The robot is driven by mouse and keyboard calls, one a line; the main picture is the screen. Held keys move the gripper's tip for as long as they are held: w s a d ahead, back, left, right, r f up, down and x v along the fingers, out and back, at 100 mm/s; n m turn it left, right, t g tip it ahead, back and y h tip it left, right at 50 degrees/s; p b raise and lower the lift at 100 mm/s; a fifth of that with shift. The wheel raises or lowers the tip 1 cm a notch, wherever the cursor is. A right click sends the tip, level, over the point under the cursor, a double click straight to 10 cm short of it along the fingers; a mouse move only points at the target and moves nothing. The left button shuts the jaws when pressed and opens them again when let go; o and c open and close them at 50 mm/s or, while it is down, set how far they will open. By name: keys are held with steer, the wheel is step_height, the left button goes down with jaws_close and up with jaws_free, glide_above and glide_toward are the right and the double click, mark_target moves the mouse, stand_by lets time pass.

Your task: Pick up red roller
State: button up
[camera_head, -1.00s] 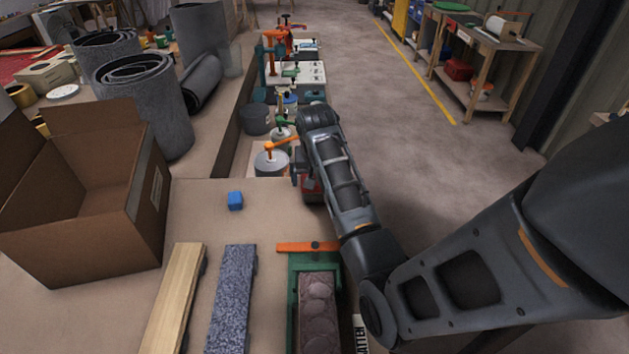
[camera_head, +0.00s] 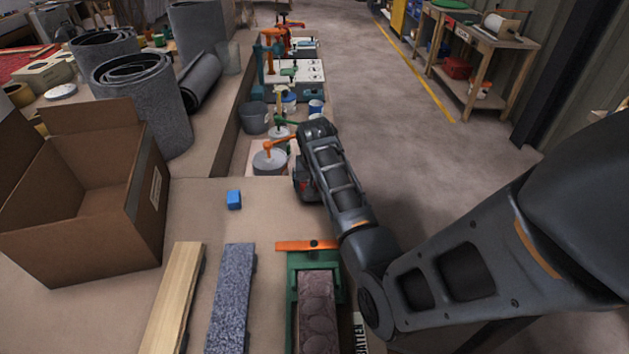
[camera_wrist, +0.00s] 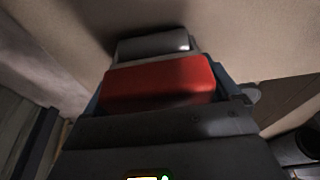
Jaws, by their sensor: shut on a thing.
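The red roller (camera_wrist: 158,84) shows as a red block in the middle of the wrist view, held in my gripper. A dark grey piece lies just beyond it there. In the head view my gripper (camera_head: 307,190) is mostly hidden behind my own forearm, at the bench's far right edge. The gripper is shut on the red roller. I cannot tell from these views whether the roller touches the surface beneath.
A blue block (camera_head: 234,200) lies on the bench (camera_head: 200,215), left of my gripper. An open cardboard box (camera_head: 148,215) stands at left. Wood and speckled strips (camera_head: 232,300) and a green-framed fixture (camera_head: 292,300) are nearer. Pots and clamps (camera_head: 268,160) stand beyond.

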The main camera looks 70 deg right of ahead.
steer(key=c, duration=0.5)
steer(key=shift+r, duration=0.1)
